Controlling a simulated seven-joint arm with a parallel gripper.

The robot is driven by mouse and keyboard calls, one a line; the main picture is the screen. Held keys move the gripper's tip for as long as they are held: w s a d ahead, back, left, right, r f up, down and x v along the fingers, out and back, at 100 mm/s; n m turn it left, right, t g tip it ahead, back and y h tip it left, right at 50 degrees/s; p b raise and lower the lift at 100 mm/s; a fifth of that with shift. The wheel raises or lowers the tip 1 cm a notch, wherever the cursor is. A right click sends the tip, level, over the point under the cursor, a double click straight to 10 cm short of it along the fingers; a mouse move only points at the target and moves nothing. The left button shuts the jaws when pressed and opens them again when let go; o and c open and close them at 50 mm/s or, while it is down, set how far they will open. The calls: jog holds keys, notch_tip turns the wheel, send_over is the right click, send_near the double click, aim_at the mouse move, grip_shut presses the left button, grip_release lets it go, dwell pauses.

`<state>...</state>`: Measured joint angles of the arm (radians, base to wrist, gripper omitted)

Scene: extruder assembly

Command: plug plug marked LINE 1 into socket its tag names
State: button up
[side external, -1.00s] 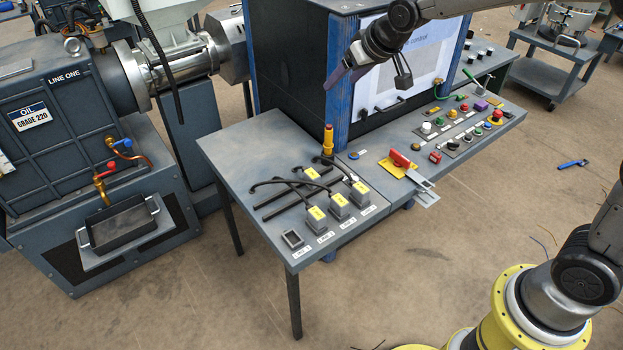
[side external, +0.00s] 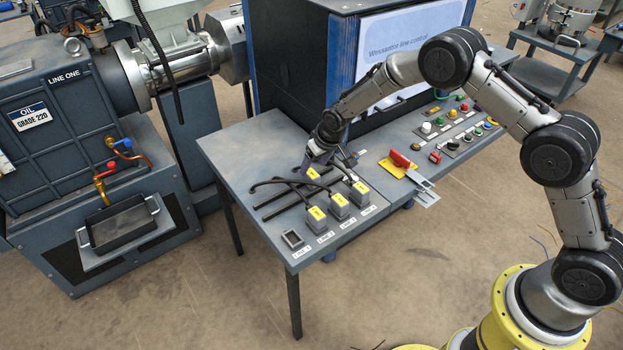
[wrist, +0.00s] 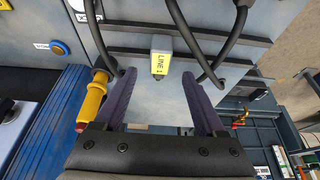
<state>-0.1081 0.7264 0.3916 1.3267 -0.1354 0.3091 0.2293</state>
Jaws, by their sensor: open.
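The plug marked LINE 1 (wrist: 161,62) is a grey block with a yellow tag, in the wrist view just beyond and between my fingertips. In the side view its yellow tag (side external: 313,174) shows on the table's rear part, right by my gripper (side external: 319,160). My gripper (wrist: 158,78) is open, with one purple finger on either side and nothing between them touching the plug. An empty square socket (side external: 292,240) sits at the table's front left corner. Its label is too small to read. Several plugs with yellow tags (side external: 339,202) sit in a row to its right.
Black cables and dark rails (side external: 275,205) lie across the table (side external: 235,155) behind the seated plugs. A red-handled switch (side external: 400,159) is to the right. The table's left part is clear.

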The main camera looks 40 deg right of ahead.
aim_at(313, 174)
jog(key=x, duration=0.5)
jog(key=shift+s+f, duration=0.3)
jog(key=shift+s, duration=0.05)
jog(key=shift+w+f, duration=0.25)
jog(key=shift+f, duration=0.2)
jog(key=shift+c, duration=0.3)
grip_shut()
